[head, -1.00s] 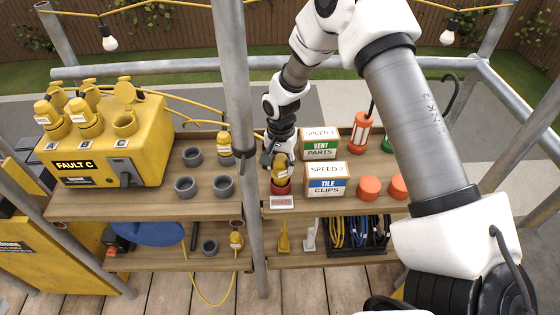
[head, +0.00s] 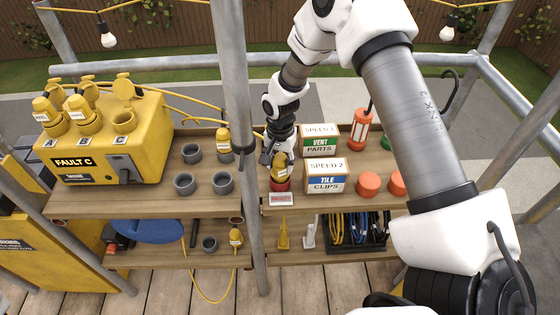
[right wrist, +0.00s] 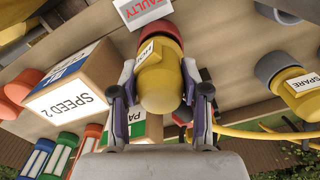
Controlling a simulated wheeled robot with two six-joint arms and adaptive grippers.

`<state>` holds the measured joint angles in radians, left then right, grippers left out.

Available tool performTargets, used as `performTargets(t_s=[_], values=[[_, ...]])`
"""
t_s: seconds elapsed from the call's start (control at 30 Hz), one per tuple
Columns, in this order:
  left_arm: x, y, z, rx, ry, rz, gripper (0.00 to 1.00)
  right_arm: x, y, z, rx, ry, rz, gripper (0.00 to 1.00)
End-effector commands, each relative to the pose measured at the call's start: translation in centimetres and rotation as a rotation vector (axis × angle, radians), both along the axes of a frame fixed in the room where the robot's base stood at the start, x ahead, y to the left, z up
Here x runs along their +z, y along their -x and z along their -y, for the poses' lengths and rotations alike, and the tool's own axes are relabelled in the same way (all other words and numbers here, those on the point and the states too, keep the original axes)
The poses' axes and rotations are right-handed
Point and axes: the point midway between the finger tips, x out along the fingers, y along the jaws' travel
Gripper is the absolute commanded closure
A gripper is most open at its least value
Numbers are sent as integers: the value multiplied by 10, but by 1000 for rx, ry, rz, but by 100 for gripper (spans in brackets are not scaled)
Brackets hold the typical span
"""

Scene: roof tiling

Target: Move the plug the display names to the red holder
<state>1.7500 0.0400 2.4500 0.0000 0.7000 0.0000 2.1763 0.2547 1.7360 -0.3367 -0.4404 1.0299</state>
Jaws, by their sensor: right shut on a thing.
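The display on the yellow box (head: 160,140) reads "FAULT C". Sockets A and B hold yellow plugs. Socket C (head: 123,121) is empty, its cap up. My right gripper (head: 279,160) is shut on a yellow plug (head: 279,171); the plug also shows in the right wrist view (right wrist: 161,85) with a white label that I cannot read fully. The plug stands upright at the red holder (head: 279,185), its lower end inside or right at the rim; I cannot tell how deep. The holder (right wrist: 160,44) is behind a "FAULTY" sign (head: 281,199). My left gripper is out of view.
A spare yellow plug (head: 223,139) stands in a grey holder left of the post (head: 240,110). Empty grey holders (head: 185,183) stand on the left shelf. "SPEED 2" tile clips (head: 326,177) and vent parts boxes (head: 319,140) stand close right of my gripper.

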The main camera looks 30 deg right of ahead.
Motion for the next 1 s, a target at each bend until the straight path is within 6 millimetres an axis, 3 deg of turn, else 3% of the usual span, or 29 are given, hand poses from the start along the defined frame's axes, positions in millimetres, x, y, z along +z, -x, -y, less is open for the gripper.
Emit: performTargets(t_s=[1.0], values=[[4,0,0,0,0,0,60,-2,-1,0,0,0,0,97]])
